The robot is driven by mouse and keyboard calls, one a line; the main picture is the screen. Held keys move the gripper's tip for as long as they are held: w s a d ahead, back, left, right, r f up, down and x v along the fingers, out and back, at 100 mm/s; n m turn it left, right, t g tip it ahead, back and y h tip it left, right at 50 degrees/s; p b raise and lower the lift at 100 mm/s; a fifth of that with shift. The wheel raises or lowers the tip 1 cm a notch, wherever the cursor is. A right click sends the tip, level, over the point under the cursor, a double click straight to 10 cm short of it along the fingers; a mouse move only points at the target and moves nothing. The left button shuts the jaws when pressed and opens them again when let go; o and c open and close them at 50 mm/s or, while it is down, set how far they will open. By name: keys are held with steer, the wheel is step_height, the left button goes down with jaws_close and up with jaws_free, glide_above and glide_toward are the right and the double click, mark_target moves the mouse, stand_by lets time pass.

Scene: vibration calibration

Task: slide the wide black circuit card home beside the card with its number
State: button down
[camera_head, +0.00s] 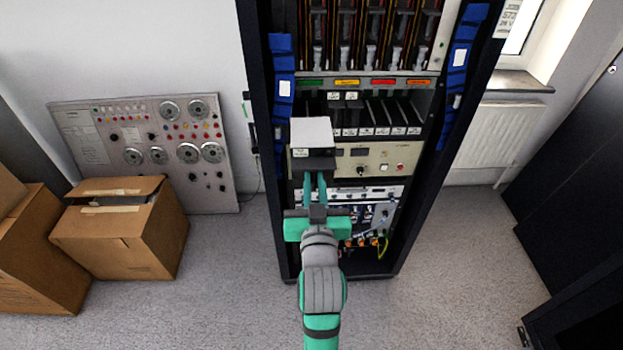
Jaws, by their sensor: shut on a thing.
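My gripper (315,176) is in front of the rack, its two green fingers shut on a dark block-like part. This part belongs to the held card (312,133), which shows a pale grey flat face on top and a small label at its front left; I take it for the wide circuit card, though little black shows. Behind it is a row of upright black cards (385,112) with white labels along their lower front edges, too small to read. The held card hides the left part of that row, so I cannot tell whether it touches the rack.
The black rack (262,120) has blue bundles (281,88) on its side posts. Below the card row is a beige panel (385,160) with knobs, then cabling. Cardboard boxes (125,235) and a grey control panel (100,150) stand left.

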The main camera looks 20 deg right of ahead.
steer(key=shift+x, duration=4.25)
steer(key=shift+x, duration=2.3)
steer(key=shift+w+f, duration=0.1)
steer(key=shift+w, duration=0.05)
steer(key=shift+x, duration=1.9)
steer(key=shift+w+f, duration=0.1)
steer(key=shift+w, duration=0.05)
steer(key=shift+x, duration=4)
